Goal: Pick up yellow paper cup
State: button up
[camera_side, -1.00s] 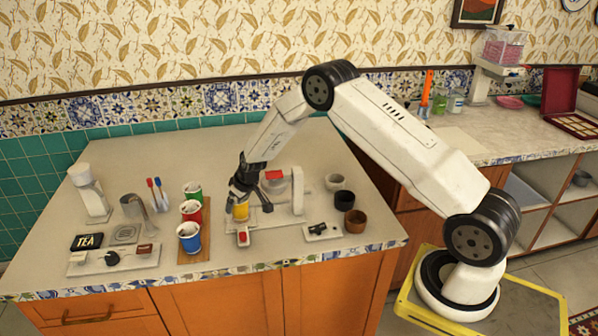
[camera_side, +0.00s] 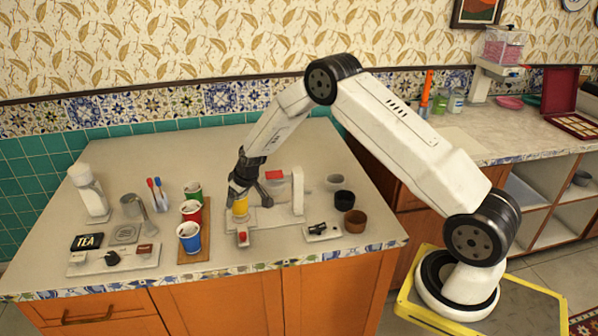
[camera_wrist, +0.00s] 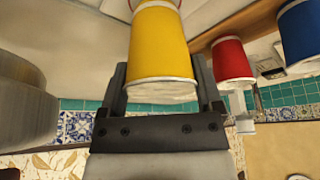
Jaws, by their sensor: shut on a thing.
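The yellow paper cup (camera_side: 240,204) is at the front left of the white machine in the side view, with my gripper (camera_side: 241,192) around its upper part. In the wrist view the yellow cup (camera_wrist: 160,45) fills the space between the two dark fingers of my gripper (camera_wrist: 162,90). My gripper is shut on the cup. The cup looks upright. I cannot tell whether its base touches the stand below it.
The white machine (camera_side: 297,190) is close on the right. Small bowls (camera_side: 344,200) stand farther right. The counter behind is mostly clear.

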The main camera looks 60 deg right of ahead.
jog(key=s+a+r, duration=0.2)
jog(key=s+r, duration=0.9)
jog(key=s, duration=0.3)
jog(key=shift+r, duration=0.15)
jog(key=shift+a, duration=0.15)
dwell(0.6)
